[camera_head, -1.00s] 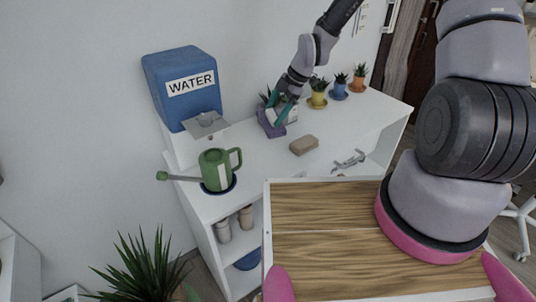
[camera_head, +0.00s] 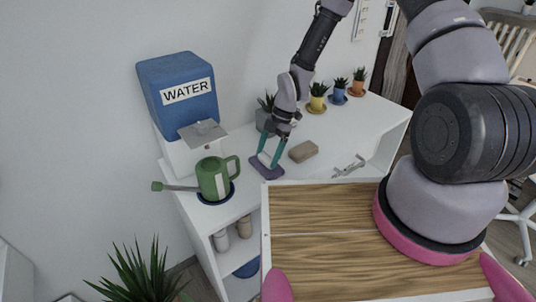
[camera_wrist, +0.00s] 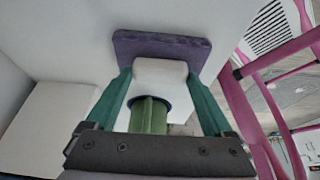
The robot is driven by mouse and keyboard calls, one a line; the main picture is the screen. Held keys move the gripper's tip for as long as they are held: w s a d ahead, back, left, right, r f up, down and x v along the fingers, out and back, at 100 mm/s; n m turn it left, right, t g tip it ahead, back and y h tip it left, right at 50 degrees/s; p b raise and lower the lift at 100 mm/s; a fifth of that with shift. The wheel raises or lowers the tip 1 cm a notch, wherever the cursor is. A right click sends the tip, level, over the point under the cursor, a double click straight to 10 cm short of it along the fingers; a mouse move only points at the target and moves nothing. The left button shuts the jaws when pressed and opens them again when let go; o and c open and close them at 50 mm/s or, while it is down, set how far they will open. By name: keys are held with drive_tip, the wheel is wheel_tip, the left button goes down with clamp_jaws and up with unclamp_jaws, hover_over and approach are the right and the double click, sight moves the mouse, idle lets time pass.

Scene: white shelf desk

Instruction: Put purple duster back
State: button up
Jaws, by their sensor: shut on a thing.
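The purple duster has a flat purple pad (camera_head: 266,168) and a white grip block. It is above or at the front part of the white desk top, right of the green watering can; I cannot tell whether it touches the top. My gripper (camera_head: 268,152) points down with its teal fingers closed on either side of the white block. In the wrist view, the purple pad (camera_wrist: 160,46) lies beyond the fingertips, and the white block (camera_wrist: 161,74) sits between the two fingers.
A green watering can (camera_head: 214,180) stands at the left on a dark blue saucer. A blue water tank (camera_head: 178,95) is behind it. Potted plants (camera_head: 317,98) line the back.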

drive_tip(key=shift+f, duration=0.15)
drive_tip(key=shift+c, duration=0.6)
drive_tip(key=o, duration=1)
drive_tip(key=shift+o, duration=0.2)
drive_tip(key=w+d+r+m+t+h, duration=0.15)
drive_tip(key=d+r+m, duration=0.3)
drive_tip(key=r, duration=0.65)
drive_tip(key=d+r+m+t, duration=0.2)
drive_tip(key=d+r+m, duration=0.3)
drive_tip(key=r, duration=0.6)
drive_tip(key=d+r+m+t+h, duration=0.1)
drive_tip(key=d+r+m, duration=0.4)
drive_tip(key=r, duration=0.5)
drive_tip(key=s+d+r+m+t, duration=0.2)
drive_tip(key=s+d+r+m, duration=0.2)
drive_tip(key=s+r+m, duration=0.3)
drive_tip(key=s+d+r+m+t, duration=0.3)
drive_tip(key=s+d+r+m, duration=0.1)
drive_tip(key=s+r+m, duration=0.3)
wheel_tip(320, 180, up, 2)
drive_tip(key=shift+r+y, duration=0.15)
drive_tip(key=shift+y, duration=0.2)
